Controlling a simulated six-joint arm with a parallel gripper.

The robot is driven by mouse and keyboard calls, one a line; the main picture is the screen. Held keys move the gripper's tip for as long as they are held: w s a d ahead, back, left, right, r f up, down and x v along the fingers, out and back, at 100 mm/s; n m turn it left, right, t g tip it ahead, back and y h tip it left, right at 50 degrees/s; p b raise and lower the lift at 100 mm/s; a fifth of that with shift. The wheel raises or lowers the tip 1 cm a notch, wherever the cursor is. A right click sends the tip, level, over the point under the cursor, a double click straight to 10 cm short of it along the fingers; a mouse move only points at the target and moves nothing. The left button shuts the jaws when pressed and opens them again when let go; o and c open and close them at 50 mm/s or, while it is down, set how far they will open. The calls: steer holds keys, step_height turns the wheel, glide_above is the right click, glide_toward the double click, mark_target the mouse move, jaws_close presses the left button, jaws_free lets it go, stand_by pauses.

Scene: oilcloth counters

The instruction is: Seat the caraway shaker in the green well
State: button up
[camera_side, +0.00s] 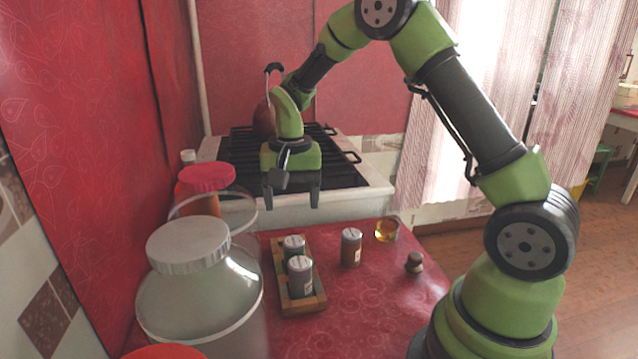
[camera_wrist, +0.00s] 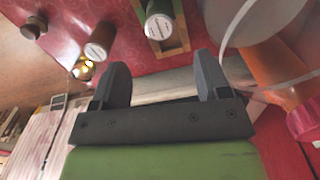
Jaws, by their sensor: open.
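A wooden rack (camera_side: 308,305) stands on the red counter with two grey-lidded shakers in it, a far one (camera_side: 293,246) and a near one (camera_side: 300,275). A third shaker (camera_side: 351,248) stands upright outside it, to the right. Labels are too small to read, so I cannot tell which is caraway. No empty green well shows clearly. The wrist view shows the rack end (camera_wrist: 179,44), one racked shaker (camera_wrist: 159,24) with green near it, and the loose shaker (camera_wrist: 97,46). My gripper (camera_side: 291,198) is open and empty, above and beyond the rack; its fingers (camera_wrist: 162,72) show too.
A large lidded jar (camera_side: 200,285) and a red-lidded jar (camera_side: 207,180) stand left of the rack. A stove (camera_side: 345,170) is behind. The counter's front right is clear.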

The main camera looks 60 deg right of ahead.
steer(key=s+a+r+n+t, duration=0.2)
steer(key=s+a+r, duration=0.15)
steer(key=r, duration=0.35)
steer(key=s+a+r+n+t, duration=0.1)
steer(key=s+a+r+t, duration=0.1)
steer(key=s+r, duration=0.35)
steer(key=s+a+r+n+t+y, duration=0.2)
steer(key=s+a+n+t, duration=0.1)
steer(key=s, duration=0.7)
steer(key=shift+s+r, duration=0.3)
steer(key=shift+r, duration=0.1)
